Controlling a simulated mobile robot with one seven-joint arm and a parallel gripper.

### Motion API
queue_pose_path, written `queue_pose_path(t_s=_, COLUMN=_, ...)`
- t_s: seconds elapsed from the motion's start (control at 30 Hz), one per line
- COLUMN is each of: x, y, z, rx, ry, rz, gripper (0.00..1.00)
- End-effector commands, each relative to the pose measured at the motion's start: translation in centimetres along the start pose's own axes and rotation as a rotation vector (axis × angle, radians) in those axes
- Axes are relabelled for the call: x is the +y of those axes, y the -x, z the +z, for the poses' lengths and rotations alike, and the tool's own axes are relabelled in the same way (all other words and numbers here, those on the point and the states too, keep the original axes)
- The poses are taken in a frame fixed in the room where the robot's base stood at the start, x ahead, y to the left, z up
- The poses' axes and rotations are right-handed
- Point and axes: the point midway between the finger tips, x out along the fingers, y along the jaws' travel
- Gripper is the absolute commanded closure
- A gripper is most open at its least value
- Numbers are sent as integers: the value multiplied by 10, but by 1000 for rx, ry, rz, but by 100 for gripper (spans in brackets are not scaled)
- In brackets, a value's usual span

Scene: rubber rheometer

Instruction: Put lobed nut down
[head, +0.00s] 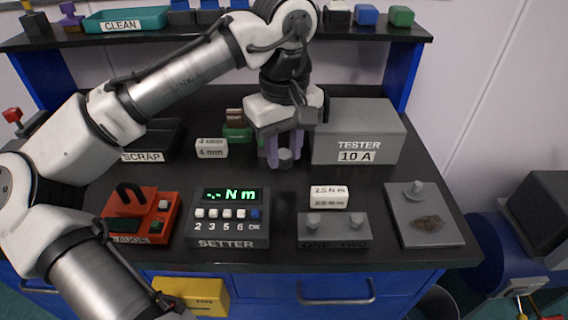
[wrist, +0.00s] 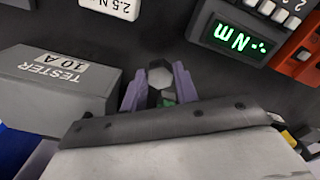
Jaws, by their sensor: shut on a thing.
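My gripper (head: 285,157) points down over the black bench, just left of the grey tester box (head: 358,135). Its purple fingers are shut on a small grey lobed nut (head: 285,156). In the wrist view the nut (wrist: 160,77) sits between the fingertips of my gripper (wrist: 160,88). The bench top shows dark beyond it. I cannot tell whether the nut touches the bench.
The setter (head: 227,217) and a red gauge (head: 140,214) stand at the front left. A grey ONE TWO block (head: 334,231), a 2.5 N m label block (head: 329,196) and a grey plate (head: 424,213) are at the front right. A scrap tray (head: 150,140) and a green block (head: 237,134) lie left of my gripper.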

Motion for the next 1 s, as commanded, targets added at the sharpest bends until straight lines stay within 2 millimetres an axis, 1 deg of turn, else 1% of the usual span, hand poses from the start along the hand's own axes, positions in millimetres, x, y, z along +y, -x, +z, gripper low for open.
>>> queue_pose_path(t_s=0.2, x=-1, y=-29, z=0, rx=-2, ry=0, rz=-2, gripper=93)
queue_pose_path(t_s=0.3, x=-1, y=-40, z=0, rx=-1, ry=-1, rz=-1, gripper=93)
queue_pose_path(t_s=0.53, x=0, y=-41, z=0, rx=0, ry=-1, rz=0, gripper=93)
queue_pose_path(t_s=0.67, x=0, y=-44, z=0, rx=-2, ry=-1, rz=0, gripper=93)
queue_pose_path(t_s=0.7, x=0, y=-43, z=0, rx=-1, ry=0, rz=0, gripper=65)
queue_pose_path(t_s=0.83, x=0, y=-43, z=0, rx=-1, ry=0, rz=0, gripper=49)
queue_pose_path(t_s=1.0, x=0, y=-43, z=0, rx=0, ry=0, rz=0, gripper=49)
